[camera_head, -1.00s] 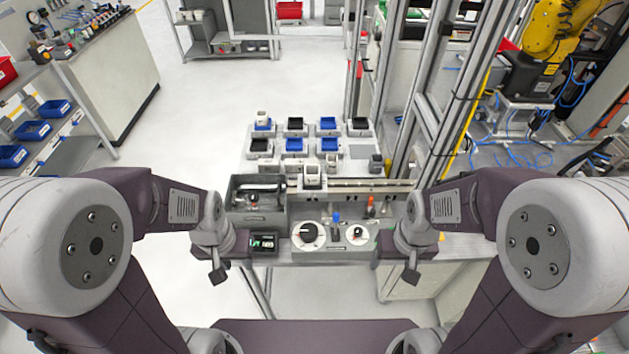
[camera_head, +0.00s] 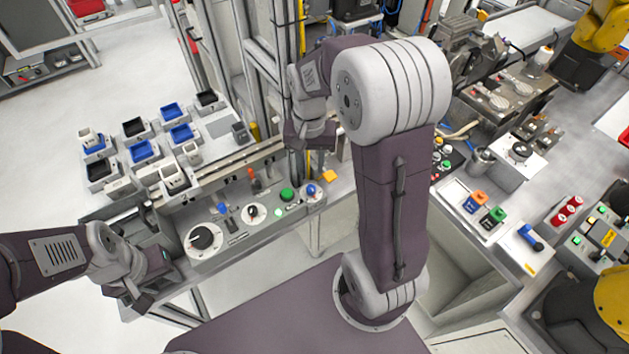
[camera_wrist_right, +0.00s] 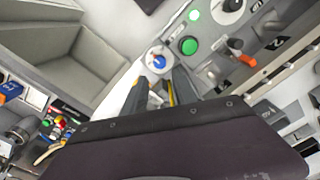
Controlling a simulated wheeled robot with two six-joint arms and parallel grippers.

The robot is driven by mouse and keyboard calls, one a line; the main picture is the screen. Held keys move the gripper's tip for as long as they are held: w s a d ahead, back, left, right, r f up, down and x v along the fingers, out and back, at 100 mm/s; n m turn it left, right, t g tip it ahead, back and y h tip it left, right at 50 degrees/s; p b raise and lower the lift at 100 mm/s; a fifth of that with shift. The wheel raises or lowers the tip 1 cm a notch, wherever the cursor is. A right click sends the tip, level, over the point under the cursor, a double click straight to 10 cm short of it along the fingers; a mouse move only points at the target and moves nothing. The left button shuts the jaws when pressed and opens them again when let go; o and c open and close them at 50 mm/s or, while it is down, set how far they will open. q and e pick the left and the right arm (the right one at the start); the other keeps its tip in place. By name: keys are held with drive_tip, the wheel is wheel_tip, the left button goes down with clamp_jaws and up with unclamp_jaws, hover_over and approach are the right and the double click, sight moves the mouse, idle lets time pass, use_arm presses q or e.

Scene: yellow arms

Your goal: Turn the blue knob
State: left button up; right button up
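The blue knob (camera_head: 311,190) sits on a round white base at the right end of the grey control panel in the head view. It also shows in the right wrist view (camera_wrist_right: 159,62), just beyond the fingertips. My right gripper (camera_wrist_right: 160,88) is open and empty, with a gap between its fingers, pointing toward the knob but apart from it. In the head view my right gripper (camera_head: 305,138) hangs above and behind the knob. My left gripper (camera_head: 143,293) is low at the left, in front of the panel; its finger opening is unclear.
A green button (camera_head: 287,194) is just left of the blue knob, with a white dial (camera_head: 252,212) and a large black dial (camera_head: 203,240) further left. An orange-red part (camera_head: 251,173) stands behind. Metal uprights (camera_head: 278,60) rise behind the panel.

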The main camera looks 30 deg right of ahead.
sight(311, 187)
wheel_tip(311, 187, down, 9)
drive_tip(key=shift+w+d+r, duration=0.1)
drive_tip(key=shift+r, duration=0.1)
drive_tip(key=shift+s+a+f, duration=0.2)
drive_tip(key=shift+w+d+f, duration=0.1)
drive_tip(key=shift+d, duration=0.05)
clamp_jaws()
